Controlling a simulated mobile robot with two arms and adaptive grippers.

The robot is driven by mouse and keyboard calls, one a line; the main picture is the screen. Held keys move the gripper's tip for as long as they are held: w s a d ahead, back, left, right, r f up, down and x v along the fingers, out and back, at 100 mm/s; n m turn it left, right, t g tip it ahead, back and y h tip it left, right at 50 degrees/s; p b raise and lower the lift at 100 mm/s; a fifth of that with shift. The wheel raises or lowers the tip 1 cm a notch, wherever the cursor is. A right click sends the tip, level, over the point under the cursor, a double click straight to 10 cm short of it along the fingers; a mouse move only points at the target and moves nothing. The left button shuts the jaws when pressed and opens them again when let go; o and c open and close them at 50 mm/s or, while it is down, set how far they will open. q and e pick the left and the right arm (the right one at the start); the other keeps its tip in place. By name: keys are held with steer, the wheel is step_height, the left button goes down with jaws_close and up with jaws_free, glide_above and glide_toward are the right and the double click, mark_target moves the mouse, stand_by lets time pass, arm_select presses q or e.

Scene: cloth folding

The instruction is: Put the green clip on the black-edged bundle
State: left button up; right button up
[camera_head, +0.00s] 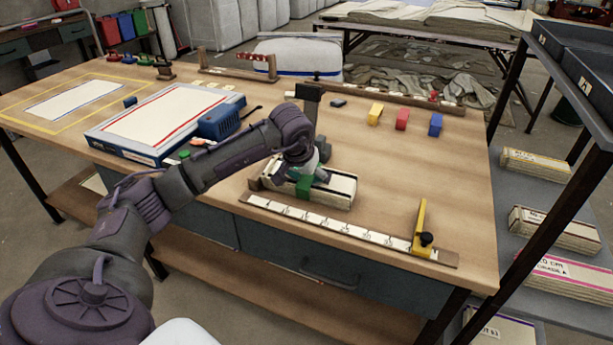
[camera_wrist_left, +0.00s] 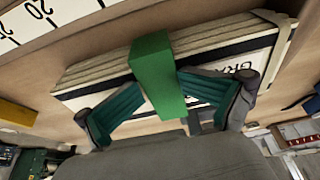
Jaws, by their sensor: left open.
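The black-edged bundle (camera_head: 341,187) is a stack of pale folded cloth with a black stripe, lying on the table behind the ruler. It fills the middle of the left wrist view (camera_wrist_left: 215,45). The green clip (camera_head: 303,187) sits across the bundle's long side; in the left wrist view the clip (camera_wrist_left: 158,75) appears to straddle the edge facing me. My left gripper (camera_head: 307,174) is right above the bundle. In the left wrist view its open fingers (camera_wrist_left: 167,103) lie on both sides of the clip, apart from it. My right gripper is not in view.
A ruler board (camera_head: 330,229) with a yellow stop (camera_head: 420,226) lies in front of the bundle. Yellow, red (camera_head: 402,119) and blue clips stand behind. A red-framed board (camera_head: 165,122) and a blue box (camera_head: 222,121) are left. Table right of the bundle is clear.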

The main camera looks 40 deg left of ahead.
arm_select(q)
steer(key=shift+f, duration=0.1)
steer(key=shift+s+r, duration=0.15)
steer(key=shift+r, duration=0.3)
steer(key=v, duration=1.1)
